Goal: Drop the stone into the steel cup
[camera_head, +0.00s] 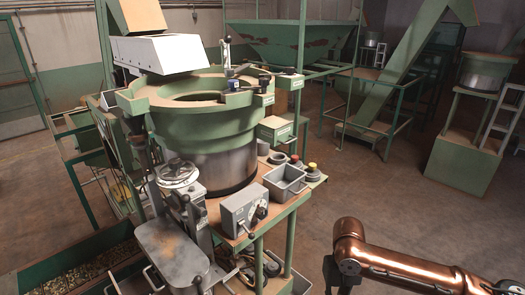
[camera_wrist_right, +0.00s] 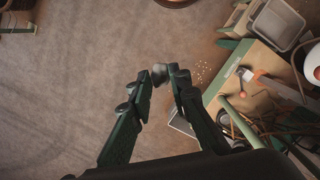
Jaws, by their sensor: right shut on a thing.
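My right gripper (camera_wrist_right: 160,78) shows in the right wrist view with its dark green fingers closed in around a small grey stone (camera_wrist_right: 159,73) at the fingertips. The gripper is over the brown floor, to the left of the machine's table. In the head view my copper right arm comes in at the bottom right; its fingertips cannot be made out there. Small grey round containers (camera_head: 278,158) stand on the table beside the big green hopper; I cannot tell whether one is the steel cup. My left gripper is not in view.
A grey rectangular bin (camera_head: 286,182) stands on the table's right side and also shows in the right wrist view (camera_wrist_right: 279,24). A grey control box (camera_head: 240,208) sits at the front. The green hopper (camera_head: 190,115) rises behind. Floor to the right is free.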

